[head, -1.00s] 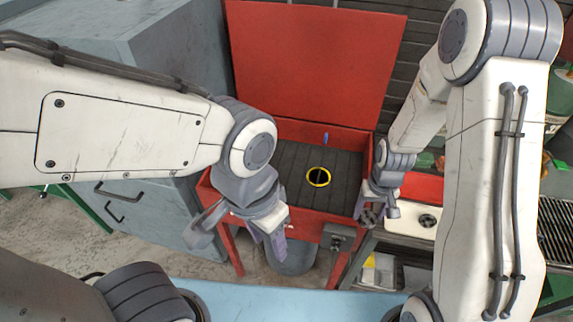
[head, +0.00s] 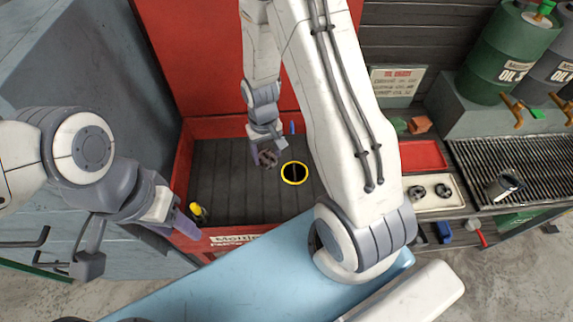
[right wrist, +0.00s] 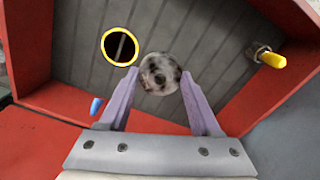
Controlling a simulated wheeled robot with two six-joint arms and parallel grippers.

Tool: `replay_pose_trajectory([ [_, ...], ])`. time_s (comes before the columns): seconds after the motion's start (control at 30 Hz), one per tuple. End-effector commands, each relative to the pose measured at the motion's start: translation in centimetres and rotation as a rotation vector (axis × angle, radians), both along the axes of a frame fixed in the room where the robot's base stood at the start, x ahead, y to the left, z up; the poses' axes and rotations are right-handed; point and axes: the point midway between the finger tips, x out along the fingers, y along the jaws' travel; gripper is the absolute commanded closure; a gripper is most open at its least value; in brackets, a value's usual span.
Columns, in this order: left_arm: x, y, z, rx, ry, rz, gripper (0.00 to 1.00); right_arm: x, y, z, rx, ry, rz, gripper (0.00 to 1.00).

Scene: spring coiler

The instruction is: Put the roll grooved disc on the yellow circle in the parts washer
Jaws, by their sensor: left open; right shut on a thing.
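The grey, spotted grooved disc (right wrist: 160,73) is held between the fingertips of my right gripper (right wrist: 160,88). In the head view the disc (head: 269,158) and the right gripper (head: 262,152) are over the parts washer's slatted floor, left of the yellow circle. The yellow circle (head: 295,184) is a ring around a dark middle and is empty; it also shows in the right wrist view (right wrist: 104,45), up and left of the disc. The red parts washer (head: 177,186) has its lid up. My left gripper (head: 140,243) is open and empty near the washer's front left.
A yellow-tipped part (head: 198,212) is at the washer's left front, and a small blue part (head: 292,128) at its back. A pale tray (head: 433,203) with two dark round parts stands to the right, beside a red tray (head: 421,155) and a grille (head: 510,165).

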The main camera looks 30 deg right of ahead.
Motion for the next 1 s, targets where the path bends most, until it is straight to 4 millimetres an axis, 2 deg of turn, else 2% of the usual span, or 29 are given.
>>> replay_pose_trajectory([
  [0.03,0.0,0.0,-1.5,0.001,0.001,0.0,0.5,-0.1,-1.3,-1.0,0.0,-0.002,-0.083,1.0],
  [0.17,0.0,0.0,-4.7,0.001,0.001,0.0,0.5,-1.1,-5.7,-2.4,0.0,-0.004,-0.412,1.0],
  [0.3,0.0,0.0,-8.4,0.001,0.001,-0.001,0.5,-3.4,-11.2,-3.8,0.0,-0.005,-0.852,1.0],
  [0.4,0.0,0.0,-10.5,0.001,0.001,-0.001,0.5,-5.5,-14.3,-4.5,0.0,-0.004,-1.14,1.0],
  [0.5,0.0,0.0,-11.8,0.001,0.001,-0.002,0.5,-7.2,-16.3,-4.8,0.0,-0.003,-1.357,1.0],
  [0.63,0.0,0.0,-12.5,0.001,0.001,-0.002,0.5,-8.4,-17.5,-4.9,0.0,-0.001,-1.512,1.0],
  [0.73,0.0,0.0,-12.3,0.001,0.001,-0.002,0.5,-8.0,-17.1,-5.3,-0.001,0.003,-1.545,1.0],
  [1.0,0.0,0.0,-11.4,0.001,0.001,-0.002,0.5,-3.6,-13.2,-8.6,-0.002,0.006,-1.539,1.0],
])
